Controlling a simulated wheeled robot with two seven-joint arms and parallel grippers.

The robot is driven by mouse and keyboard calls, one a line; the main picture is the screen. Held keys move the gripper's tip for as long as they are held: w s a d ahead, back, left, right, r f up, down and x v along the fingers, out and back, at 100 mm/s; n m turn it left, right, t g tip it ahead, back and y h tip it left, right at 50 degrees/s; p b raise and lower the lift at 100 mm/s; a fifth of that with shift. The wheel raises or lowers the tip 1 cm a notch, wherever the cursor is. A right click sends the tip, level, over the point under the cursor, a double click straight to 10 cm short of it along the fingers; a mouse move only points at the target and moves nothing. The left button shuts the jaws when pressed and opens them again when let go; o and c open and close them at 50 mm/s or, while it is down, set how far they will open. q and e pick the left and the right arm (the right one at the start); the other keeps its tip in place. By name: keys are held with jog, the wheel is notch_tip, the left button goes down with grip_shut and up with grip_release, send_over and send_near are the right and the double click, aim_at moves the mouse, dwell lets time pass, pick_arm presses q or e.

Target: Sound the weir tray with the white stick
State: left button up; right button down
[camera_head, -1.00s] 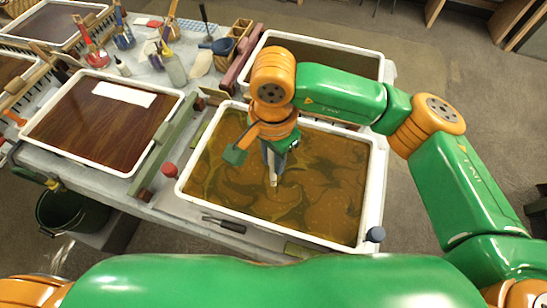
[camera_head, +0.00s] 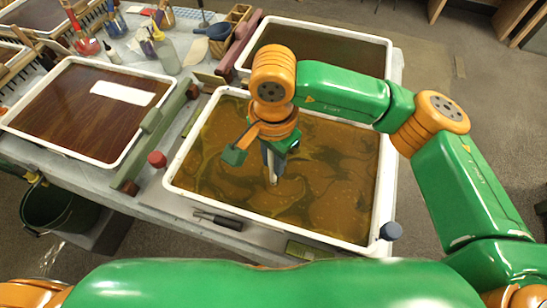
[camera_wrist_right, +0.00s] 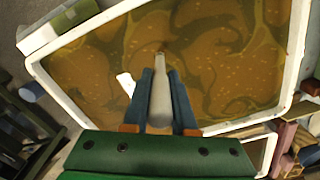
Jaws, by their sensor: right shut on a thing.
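My right gripper (camera_head: 272,150) is over a white-rimmed tray (camera_head: 172,180) of swirled amber and dark liquid, which I take for the weir tray. The gripper is shut on the white stick (camera_head: 273,176), which points down, roughly upright, at the liquid. In the right wrist view, the stick (camera_wrist_right: 160,100) sits between the two blue-grey fingers (camera_wrist_right: 160,98). I cannot tell whether its tip touches the surface. A small white patch beside the fingers in that view is unclear. My left gripper is not in view.
A brown-filled tray (camera_head: 28,122) with a white strip (camera_head: 122,95) stands left, another dark tray (camera_head: 392,58) behind.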

jog(key=shift+f+b, duration=0.8)
jog(key=shift+b, duration=0.15)
dwell(0.9)
dwell(0.8)
notch_tip(320, 180, up, 13)
jog(key=p, duration=0.8)
jog(key=shift+r, duration=0.1)
jog(key=shift+a, duration=0.1)
